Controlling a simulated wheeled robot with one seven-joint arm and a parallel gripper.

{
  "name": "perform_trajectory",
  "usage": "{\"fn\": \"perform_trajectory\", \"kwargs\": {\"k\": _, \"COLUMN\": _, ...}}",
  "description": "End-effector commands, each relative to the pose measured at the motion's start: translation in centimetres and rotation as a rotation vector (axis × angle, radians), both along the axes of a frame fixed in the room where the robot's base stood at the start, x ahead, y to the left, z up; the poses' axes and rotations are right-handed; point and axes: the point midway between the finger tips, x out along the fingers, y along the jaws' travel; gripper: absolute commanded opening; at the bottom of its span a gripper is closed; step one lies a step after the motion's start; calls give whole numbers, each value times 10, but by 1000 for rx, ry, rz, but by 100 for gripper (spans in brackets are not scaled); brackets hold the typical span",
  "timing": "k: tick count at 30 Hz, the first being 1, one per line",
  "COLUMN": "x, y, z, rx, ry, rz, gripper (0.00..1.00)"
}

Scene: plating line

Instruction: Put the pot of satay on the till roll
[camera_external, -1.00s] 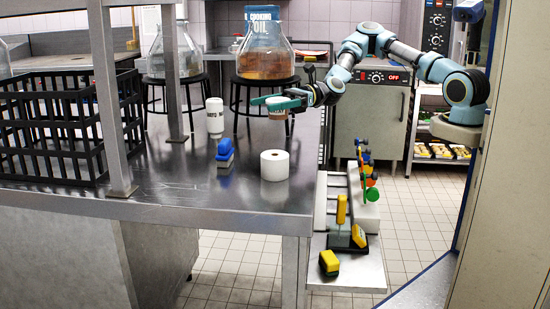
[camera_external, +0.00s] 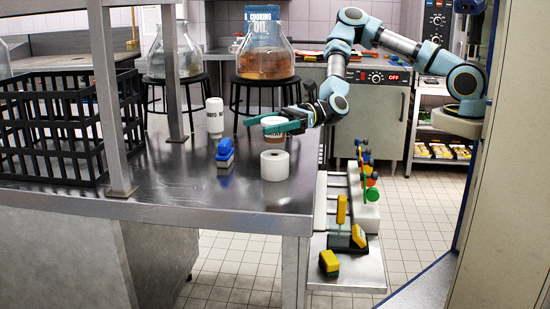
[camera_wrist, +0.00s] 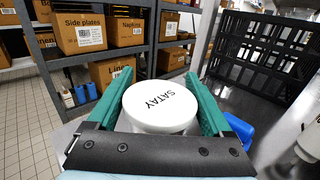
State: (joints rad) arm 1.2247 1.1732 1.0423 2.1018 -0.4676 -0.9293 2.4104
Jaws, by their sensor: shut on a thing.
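The pot of satay (camera_external: 276,142) has a white lid and a brownish body. My gripper (camera_external: 257,125) is shut around it with its green fingers. In the wrist view the lid, lettered SATAY, shows upright between the fingers (camera_wrist: 158,78). The till roll (camera_external: 274,168) is a white cylinder standing on end on the steel counter. In the outside view the pot is just above the roll's top; I cannot tell whether they touch or whether the pot is fully centred. The roll does not show in the wrist view.
A blue-handled brush (camera_external: 225,153) stands left of the roll, with a white mayo bottle (camera_external: 214,118) behind it. A black crate (camera_external: 60,140) and a shelf post (camera_external: 107,90) are farther left. The counter (camera_external: 215,192) in front of the roll is clear.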

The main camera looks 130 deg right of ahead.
Motion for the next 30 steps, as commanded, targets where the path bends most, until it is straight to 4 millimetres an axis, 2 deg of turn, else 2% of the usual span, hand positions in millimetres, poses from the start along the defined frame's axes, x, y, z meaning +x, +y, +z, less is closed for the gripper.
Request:
{"fn": "perform_trajectory", "kwargs": {"k": 7, "x": 0, "y": 1, "z": -30, "rx": 2, "ry": 0, "rz": 1, "gripper": 24}}
{"fn": "perform_trajectory", "kwargs": {"k": 18, "x": 0, "y": 0, "z": -37, "rx": 1, "ry": -1, "rz": 0, "gripper": 24}}
{"fn": "perform_trajectory", "kwargs": {"k": 19, "x": 0, "y": 0, "z": -37, "rx": 1, "ry": 0, "rz": 0, "gripper": 85}}
{"fn": "perform_trajectory", "kwargs": {"k": 23, "x": 0, "y": 0, "z": -36, "rx": 1, "ry": 0, "rz": 1, "gripper": 100}}
{"fn": "perform_trajectory", "kwargs": {"k": 30, "x": 0, "y": 1, "z": -35, "rx": 0, "ry": 0, "rz": 1, "gripper": 100}}
